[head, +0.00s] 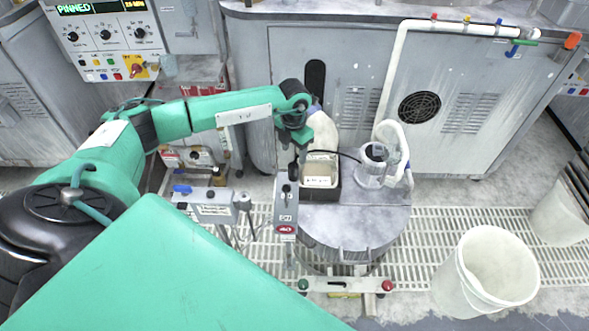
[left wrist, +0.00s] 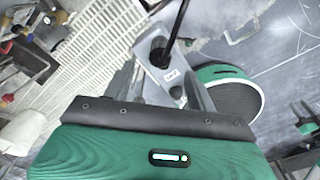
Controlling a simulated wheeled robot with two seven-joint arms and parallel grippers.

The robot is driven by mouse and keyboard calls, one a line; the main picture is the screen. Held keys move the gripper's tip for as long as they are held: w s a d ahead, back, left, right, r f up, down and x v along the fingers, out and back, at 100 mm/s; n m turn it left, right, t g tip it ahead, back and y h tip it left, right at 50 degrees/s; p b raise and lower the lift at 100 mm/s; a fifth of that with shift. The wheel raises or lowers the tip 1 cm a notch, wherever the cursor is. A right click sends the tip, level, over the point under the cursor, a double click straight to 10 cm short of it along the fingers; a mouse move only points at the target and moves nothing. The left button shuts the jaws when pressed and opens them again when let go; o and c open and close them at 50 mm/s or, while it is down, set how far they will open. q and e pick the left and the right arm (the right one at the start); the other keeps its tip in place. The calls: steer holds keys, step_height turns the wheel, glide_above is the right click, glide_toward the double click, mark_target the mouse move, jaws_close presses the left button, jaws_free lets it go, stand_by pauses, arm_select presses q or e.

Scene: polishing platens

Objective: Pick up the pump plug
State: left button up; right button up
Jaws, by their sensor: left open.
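The pump plug (left wrist: 160,52) is black, with a black cord rising from it, and sits in one end of a grey socket box (left wrist: 155,72). In the head view the plug (head: 293,172) shows small and dark at the top of the socket box (head: 285,208), which has a red label. My left gripper (head: 297,138) is just above the plug. In the left wrist view its open fingers (left wrist: 165,84) stand on either side of the box, with the plug beyond them. I see no contact with the plug. My right gripper is not in view.
A grey cabinet (head: 350,85) stands behind. A white bucket (head: 490,270) stands at right on the floor, near pale grating (head: 440,230).

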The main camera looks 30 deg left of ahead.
mark_target(293, 165)
arm_select(q)
step_height(293, 165, down, 8)
steer(key=shift+s+r, duration=0.1)
steer(key=c, duration=1.1)
